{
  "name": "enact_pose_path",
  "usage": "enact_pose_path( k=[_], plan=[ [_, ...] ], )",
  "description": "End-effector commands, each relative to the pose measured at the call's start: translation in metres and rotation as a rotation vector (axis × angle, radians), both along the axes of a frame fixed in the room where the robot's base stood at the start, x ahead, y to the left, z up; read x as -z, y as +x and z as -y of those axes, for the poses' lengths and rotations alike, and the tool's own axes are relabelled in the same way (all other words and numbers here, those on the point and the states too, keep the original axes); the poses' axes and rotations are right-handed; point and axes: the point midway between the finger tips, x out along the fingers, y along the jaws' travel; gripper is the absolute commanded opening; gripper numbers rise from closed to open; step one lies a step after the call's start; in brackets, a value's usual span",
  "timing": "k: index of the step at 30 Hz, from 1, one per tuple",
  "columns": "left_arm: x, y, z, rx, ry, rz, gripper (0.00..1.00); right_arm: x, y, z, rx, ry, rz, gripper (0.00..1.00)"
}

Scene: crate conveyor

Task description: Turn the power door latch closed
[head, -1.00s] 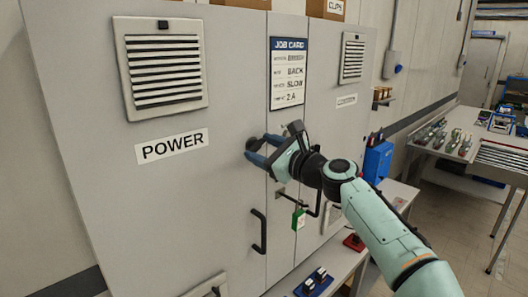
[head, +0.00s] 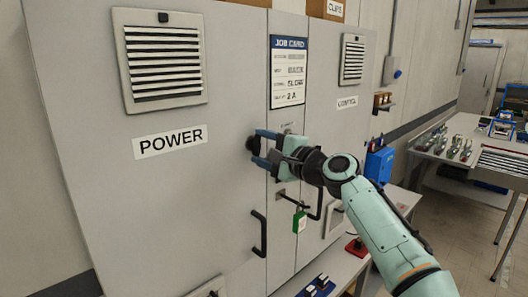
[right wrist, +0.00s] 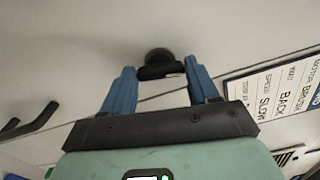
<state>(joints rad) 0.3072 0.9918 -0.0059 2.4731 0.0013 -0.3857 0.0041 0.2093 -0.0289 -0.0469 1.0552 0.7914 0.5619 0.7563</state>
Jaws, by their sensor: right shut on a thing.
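The power door latch (head: 251,143) is a dark knob with a short black bar, at the right edge of the grey door marked POWER (head: 170,141). My right gripper (head: 256,147) is at the latch, its blue fingers one above the other in the head view. In the right wrist view, the latch's round base and bar (right wrist: 158,62) lie between the two fingertips, with the bar running from one finger to the other. The gripper is shut on the latch bar. The fingers partly hide the latch in the head view. My left gripper is not in view.
A black door handle (head: 260,233) is below the latch. A green tag (head: 299,219) hangs right of it, under my wrist. A job card (head: 288,72) is on the panel above. A bench with parts (head: 447,150) stands at the far right.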

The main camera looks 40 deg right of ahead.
Motion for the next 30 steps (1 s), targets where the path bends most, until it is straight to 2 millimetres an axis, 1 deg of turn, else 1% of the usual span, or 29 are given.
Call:
enact_pose_path(
  k=[6, 12, 29, 30],
  plan=[
    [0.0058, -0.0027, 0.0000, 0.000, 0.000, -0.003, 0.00, 0.0006, -0.0002, 0.0000, 0.000, -0.123, 0.010, 0.29],
    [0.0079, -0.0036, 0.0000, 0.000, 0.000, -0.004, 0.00, 0.0001, -0.0003, 0.0001, 0.000, -0.187, 0.017, 0.29],
    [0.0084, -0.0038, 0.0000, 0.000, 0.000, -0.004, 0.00, -0.0001, -0.0001, -0.0001, 0.000, -0.211, 0.019, 0.29],
    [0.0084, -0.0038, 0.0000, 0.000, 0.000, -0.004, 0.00, -0.0001, -0.0001, -0.0001, 0.000, -0.211, 0.018, 0.72]
  ],
)
